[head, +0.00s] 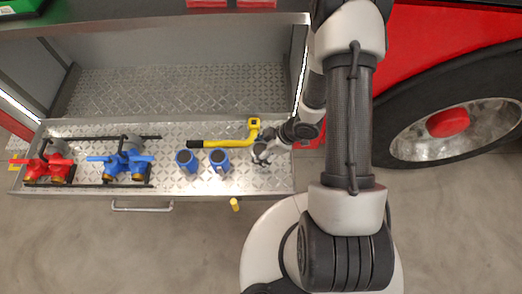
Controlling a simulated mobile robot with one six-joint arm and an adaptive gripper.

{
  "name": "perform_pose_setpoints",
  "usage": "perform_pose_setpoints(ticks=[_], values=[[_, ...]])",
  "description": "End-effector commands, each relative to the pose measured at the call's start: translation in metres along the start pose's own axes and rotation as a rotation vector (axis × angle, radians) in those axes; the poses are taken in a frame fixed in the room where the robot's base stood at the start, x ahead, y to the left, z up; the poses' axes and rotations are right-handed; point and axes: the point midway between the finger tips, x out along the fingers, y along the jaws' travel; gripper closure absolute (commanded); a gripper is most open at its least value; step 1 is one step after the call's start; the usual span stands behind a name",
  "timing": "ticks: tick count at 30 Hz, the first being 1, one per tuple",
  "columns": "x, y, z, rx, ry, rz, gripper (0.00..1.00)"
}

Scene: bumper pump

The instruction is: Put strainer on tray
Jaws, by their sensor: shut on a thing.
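The tray (80,128) is a pulled-out metal diamond-plate shelf at the left and middle of the head view. My gripper (262,155) is over the right end of this tray, right of two blue cylinders. It is shut on a small greyish thing that I take to be the strainer, but its shape is too small and too covered by the fingers to make out. I cannot tell whether it touches the tray surface.
On the tray are red valves (42,169), a blue valve (125,163), two blue cylinders (187,161) (219,160) and a yellow wrench (235,142) with a black handle. A small yellow piece (235,204) is at the tray's front edge. A large wheel (450,125) stands right.

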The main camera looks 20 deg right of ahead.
Motion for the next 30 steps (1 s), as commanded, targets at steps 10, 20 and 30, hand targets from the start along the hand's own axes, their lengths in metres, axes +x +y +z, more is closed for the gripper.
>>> perform_pose_setpoints(ticks=[10,20,30], values=[[0.002,0.0,0.001,0.0,0.0,0.0,0.33],[0.002,0.0,0.001,0.0,0.0,-0.001,0.21],[-0.013,0.0,-0.002,0.002,0.0,0.001,0.21]])
